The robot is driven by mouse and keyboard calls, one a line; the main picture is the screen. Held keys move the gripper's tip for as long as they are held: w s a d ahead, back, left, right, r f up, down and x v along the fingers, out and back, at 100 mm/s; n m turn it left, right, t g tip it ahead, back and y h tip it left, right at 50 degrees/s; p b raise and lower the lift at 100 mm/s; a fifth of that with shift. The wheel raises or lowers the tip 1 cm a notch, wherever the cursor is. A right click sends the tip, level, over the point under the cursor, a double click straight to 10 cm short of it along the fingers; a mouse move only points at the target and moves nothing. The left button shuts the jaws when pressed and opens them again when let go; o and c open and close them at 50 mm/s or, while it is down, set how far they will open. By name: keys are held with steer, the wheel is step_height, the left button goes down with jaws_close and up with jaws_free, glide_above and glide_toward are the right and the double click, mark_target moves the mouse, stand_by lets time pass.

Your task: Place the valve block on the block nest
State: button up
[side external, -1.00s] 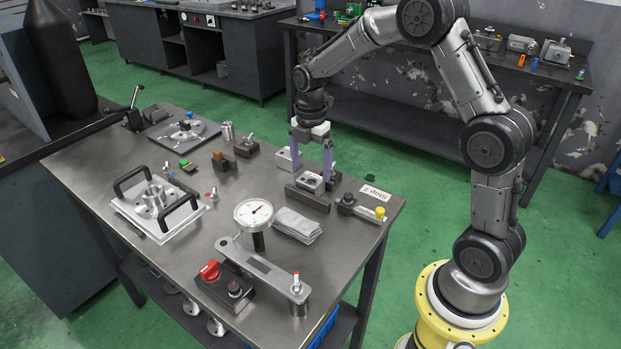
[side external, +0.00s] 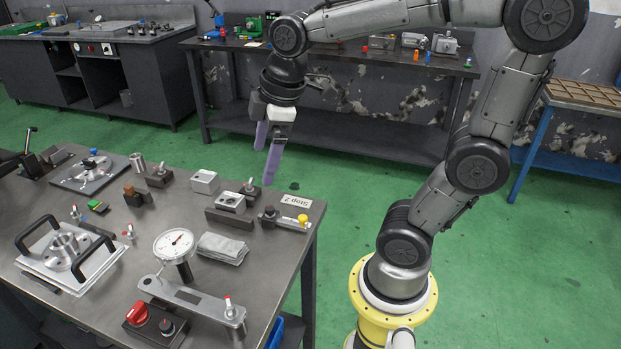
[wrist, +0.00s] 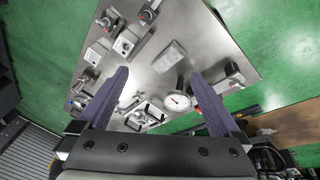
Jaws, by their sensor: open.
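A light metal block with a dark hole in its top (side external: 230,201) sits upright against a long dark bar (side external: 229,217) near the table's far right edge. I take these as the valve block and the block nest; the nest's base is hidden. The block also shows in the wrist view (wrist: 124,43), beside the bar (wrist: 146,43). A second, similar light block (side external: 204,181) stands just left of it, apart.
A handled flange plate (side external: 66,252) is at left.

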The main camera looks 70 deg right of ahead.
steer(key=s+a+f+m+t, duration=0.1)
steer(key=s+a+m+t, duration=0.1)
steer(key=s+m, duration=0.5)
steer(key=shift+s+a+f, duration=0.25)
steer(key=shift+s+f, duration=0.15)
steer(key=shift+s, duration=1.15)
